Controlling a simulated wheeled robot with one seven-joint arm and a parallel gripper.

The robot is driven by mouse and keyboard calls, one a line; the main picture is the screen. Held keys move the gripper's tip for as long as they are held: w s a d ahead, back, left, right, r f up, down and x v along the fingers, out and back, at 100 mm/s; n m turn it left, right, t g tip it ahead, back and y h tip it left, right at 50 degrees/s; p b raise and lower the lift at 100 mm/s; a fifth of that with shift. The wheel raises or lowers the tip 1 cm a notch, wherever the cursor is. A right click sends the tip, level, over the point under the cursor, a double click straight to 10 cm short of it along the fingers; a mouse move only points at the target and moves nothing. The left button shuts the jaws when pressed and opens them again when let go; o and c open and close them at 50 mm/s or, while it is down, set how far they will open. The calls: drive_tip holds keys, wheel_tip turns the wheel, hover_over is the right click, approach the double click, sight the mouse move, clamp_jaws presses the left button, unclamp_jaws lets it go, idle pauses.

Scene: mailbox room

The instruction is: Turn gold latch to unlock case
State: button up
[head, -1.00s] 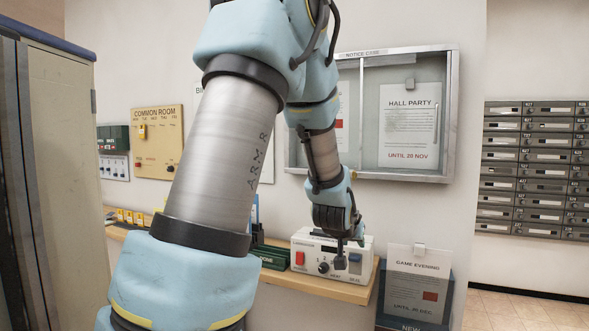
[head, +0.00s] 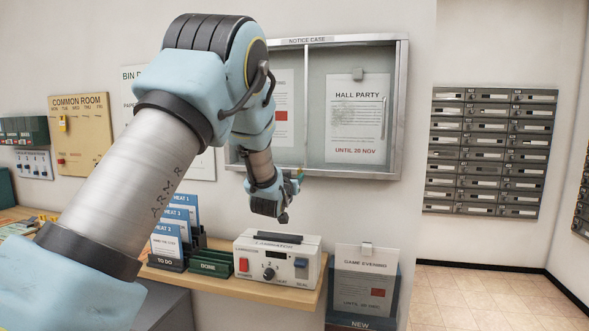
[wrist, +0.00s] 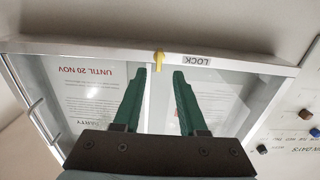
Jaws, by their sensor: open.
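The notice case (head: 400,110) hangs on the wall in the head view, its glass door closed over posted notices. In the wrist view the case appears upside down. The gold latch (wrist: 159,58) sits on its lower frame, beside a LOCK label (wrist: 197,61). My gripper (wrist: 160,75) is open, with two green fingers pointing toward that frame. The latch lies just past the fingertips, roughly centred between them, and nothing is held. Whether the fingertips touch the latch cannot be told. In the head view, my arm's end is at the case's lower edge.
A laminator (head: 277,262) stands on the wooden shelf (head: 250,287) below the case. A green DONE tray (head: 210,263) and heat-labelled cards (head: 178,225) are left of it. A Game Evening notice (head: 365,280) is at lower right. Mailboxes (head: 490,150) line the right wall.

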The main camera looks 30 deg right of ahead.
sight(299, 173)
drive_tip(key=p+x, duration=0.1)
drive_tip(key=x, duration=0.4)
drive_tip(key=shift+s+p, duration=0.1)
drive_tip(key=shift+p, duration=0.3)
clamp_jaws()
